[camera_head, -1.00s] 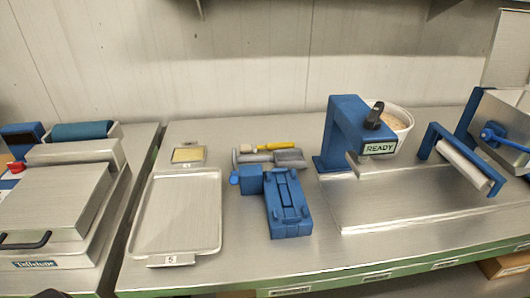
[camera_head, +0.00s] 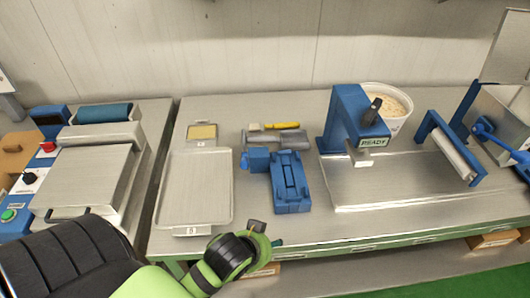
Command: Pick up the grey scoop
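Grey, scoop-like shapes (camera_head: 290,140) lie on the steel bench behind a blue device, beside a yellow-handled brush (camera_head: 275,126). They are small and partly hidden, so I cannot tell exactly which part is the grey scoop. My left arm, green and black, comes in from the lower left. Its end (camera_head: 260,236) is over the bench's front edge, well in front of the grey shapes and apart from them. I cannot make out whether its fingers are open or shut. My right gripper is not in view.
The blue device (camera_head: 289,186) stands between the arm's end and the grey shapes. A metal tray (camera_head: 195,190) lies left of it. A blue machine marked READY (camera_head: 348,120) and a white tub (camera_head: 392,103) stand to the right. Bare bench lies in front of the blue device.

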